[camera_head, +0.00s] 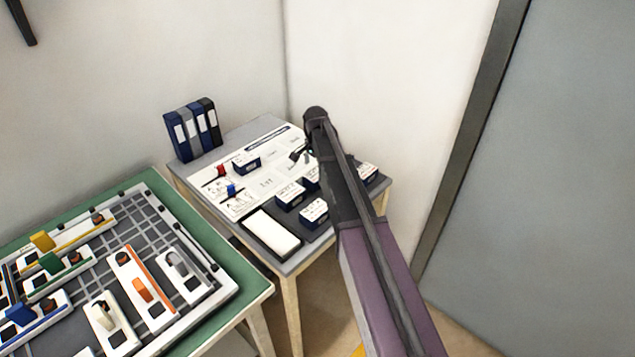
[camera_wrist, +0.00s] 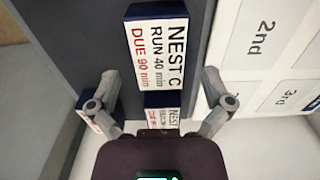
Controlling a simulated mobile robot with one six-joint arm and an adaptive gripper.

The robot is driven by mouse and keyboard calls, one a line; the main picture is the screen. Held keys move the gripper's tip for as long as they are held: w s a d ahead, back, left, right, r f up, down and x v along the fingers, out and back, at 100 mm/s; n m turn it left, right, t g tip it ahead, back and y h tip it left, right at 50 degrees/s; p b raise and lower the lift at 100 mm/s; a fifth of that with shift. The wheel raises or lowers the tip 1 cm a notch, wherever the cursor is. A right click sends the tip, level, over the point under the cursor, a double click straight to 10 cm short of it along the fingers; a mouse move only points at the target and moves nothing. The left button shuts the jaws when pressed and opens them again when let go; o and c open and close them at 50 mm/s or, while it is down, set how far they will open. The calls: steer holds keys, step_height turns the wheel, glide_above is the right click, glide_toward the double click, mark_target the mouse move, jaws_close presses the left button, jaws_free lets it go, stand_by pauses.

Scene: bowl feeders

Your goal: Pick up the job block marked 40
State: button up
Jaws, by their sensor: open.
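The job block marked 40 (camera_wrist: 154,52) is a dark blue block with a white label, "NEST C, RUN 40 min, DUE 90 min", at the top middle of the wrist view. It lies on a dark grey strip (camera_wrist: 75,45). My gripper (camera_wrist: 159,77) is open and empty, its fingers apart on either side of the block's lower end in the picture. A second NEST block (camera_wrist: 162,112) shows between the fingers, partly covered by my gripper body. In the head view my gripper (camera_head: 301,153) is over the small table, largely hidden by my arm; labels there are too small to read.
A third block (camera_wrist: 93,124) is partly behind the left finger. A white board with "2nd" and "3rd" fields (camera_wrist: 262,50) lies right of the strip. The small table (camera_head: 290,267) also holds binders (camera_head: 192,130) and a white pad (camera_head: 272,232). A green table (camera_head: 255,292) with fixtures stands left.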

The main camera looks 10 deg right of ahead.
mark_target(317, 173)
stand_by(0.4)
steer(key=shift+w+d+f+b, duration=0.1)
steer(key=shift+d+f+b, duration=0.05)
steer(key=shift+f+b, duration=1.2)
steer(key=shift+d+f+b, duration=0.1)
steer(key=shift+f+b, duration=1.15)
steer(key=shift+f, duration=0.05)
steer(key=c, duration=1)
steer(key=shift+r, duration=0.25)
step_height(317, 173, up, 10)
steer(key=p, duration=1)
steer(key=shift+f, duration=0.2)
